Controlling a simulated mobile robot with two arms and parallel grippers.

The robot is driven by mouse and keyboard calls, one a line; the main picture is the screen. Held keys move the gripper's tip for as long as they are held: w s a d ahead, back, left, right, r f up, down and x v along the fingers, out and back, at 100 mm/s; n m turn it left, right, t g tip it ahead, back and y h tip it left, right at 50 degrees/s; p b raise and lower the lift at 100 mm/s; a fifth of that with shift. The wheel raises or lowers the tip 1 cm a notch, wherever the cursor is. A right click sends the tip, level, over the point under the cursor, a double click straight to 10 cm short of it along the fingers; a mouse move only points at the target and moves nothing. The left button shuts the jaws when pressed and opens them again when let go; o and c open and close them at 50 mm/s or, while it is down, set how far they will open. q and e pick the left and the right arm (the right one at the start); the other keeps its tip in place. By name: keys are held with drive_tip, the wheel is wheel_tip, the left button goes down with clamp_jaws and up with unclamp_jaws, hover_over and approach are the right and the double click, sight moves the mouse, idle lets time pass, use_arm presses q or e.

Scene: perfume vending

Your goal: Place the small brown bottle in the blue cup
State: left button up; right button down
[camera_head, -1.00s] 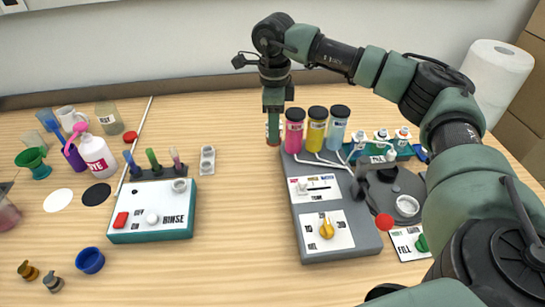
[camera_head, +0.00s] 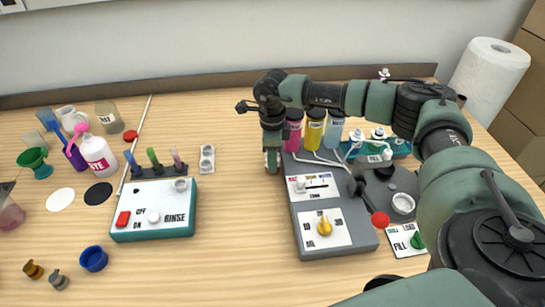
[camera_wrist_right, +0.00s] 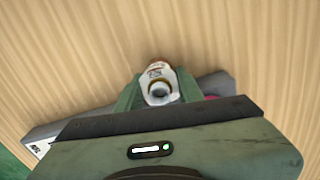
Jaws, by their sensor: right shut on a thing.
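My right gripper (camera_head: 272,162) is shut on a small brown bottle with a white label, beside the left edge of the grey dispenser. In the right wrist view the bottle (camera_wrist_right: 158,82) sits between the two green fingers, its neck opening toward the camera. In the head view the bottle is mostly hidden by the fingers. The blue cup (camera_head: 94,259) stands open on the table at the front left, well away from the gripper. My left gripper is not in view.
The grey dispenser (camera_head: 340,240) with coloured bottles stands right of the gripper. The rinse box (camera_head: 135,227) with a vial rack behind it lies between gripper and cup. Small brown (camera_head: 33,270) and grey (camera_head: 58,280) pieces stand left of the cup. The table's front middle is clear.

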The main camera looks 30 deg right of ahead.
drive_tip(key=shift+f, duration=0.1)
drive_tip(key=c, duration=0.9)
unclamp_jaws()
